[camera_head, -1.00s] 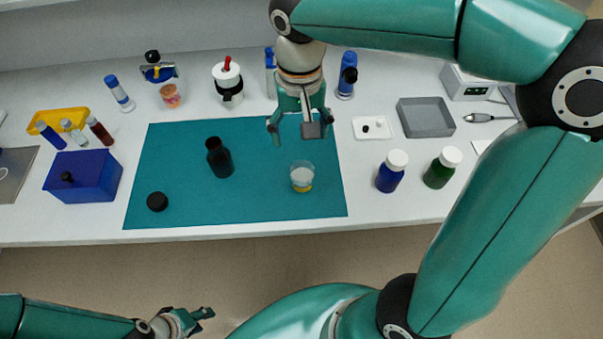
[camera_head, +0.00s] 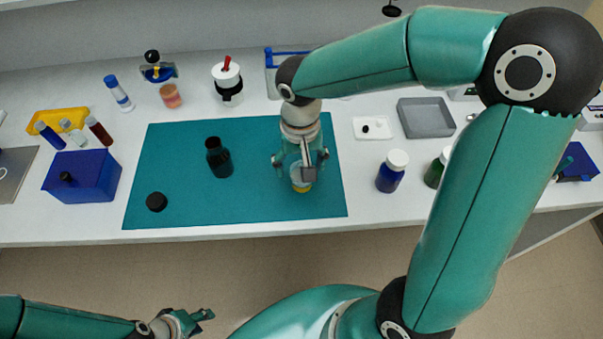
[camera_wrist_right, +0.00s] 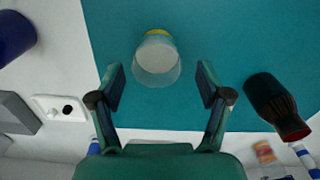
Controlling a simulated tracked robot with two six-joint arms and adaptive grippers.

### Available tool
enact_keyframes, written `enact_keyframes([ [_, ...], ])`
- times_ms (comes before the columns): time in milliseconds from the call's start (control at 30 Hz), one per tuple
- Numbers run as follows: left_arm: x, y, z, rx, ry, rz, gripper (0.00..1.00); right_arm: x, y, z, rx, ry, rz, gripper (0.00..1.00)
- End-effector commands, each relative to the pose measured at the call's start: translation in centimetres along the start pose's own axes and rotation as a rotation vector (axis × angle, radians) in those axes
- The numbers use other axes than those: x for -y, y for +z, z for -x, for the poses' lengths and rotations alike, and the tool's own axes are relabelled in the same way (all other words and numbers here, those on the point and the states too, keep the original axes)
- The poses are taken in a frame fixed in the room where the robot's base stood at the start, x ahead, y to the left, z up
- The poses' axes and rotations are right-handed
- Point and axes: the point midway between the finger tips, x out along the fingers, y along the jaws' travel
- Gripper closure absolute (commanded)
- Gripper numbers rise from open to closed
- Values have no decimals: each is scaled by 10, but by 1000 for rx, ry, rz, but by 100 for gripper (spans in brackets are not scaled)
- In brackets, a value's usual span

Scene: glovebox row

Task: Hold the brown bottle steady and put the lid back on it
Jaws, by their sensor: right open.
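The brown bottle (camera_head: 219,158), very dark and without a lid, stands upright on the teal mat (camera_head: 262,140). Its threaded open neck shows in the right wrist view (camera_wrist_right: 270,98). A black lid (camera_head: 157,202) lies on the mat's front left part, apart from the bottle. My right gripper (camera_head: 301,168) is open above the mat, right of the bottle, over a clear cup with a yellow base (camera_head: 302,186). In the right wrist view the cup (camera_wrist_right: 157,60) shows just beyond the spread, empty fingers (camera_wrist_right: 160,88). My left gripper (camera_head: 205,314) is low in front of the bench, away from everything.
A blue box (camera_head: 85,178) stands left of the mat. Blue (camera_head: 392,170) and green (camera_head: 435,170) bottles with white caps stand right of it. A white tray (camera_head: 372,128) and grey tray (camera_head: 427,118) lie behind them.

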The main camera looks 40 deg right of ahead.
Motion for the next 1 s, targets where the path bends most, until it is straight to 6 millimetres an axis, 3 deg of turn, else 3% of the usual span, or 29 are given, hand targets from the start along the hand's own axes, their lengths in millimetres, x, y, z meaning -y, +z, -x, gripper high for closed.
enact_keyframes([
  [400, -2, 0, 6, 0, 0, 0, 60, -4, 1, -48, 4, 2, 1, 23],
  [800, -2, 0, 6, 0, 0, 0, 60, -3, 1, -51, 1, 0, 1, 23],
  [1000, -2, 0, 6, 0, 0, 0, 60, -2, 1, -51, 1, 0, 2, 56],
])
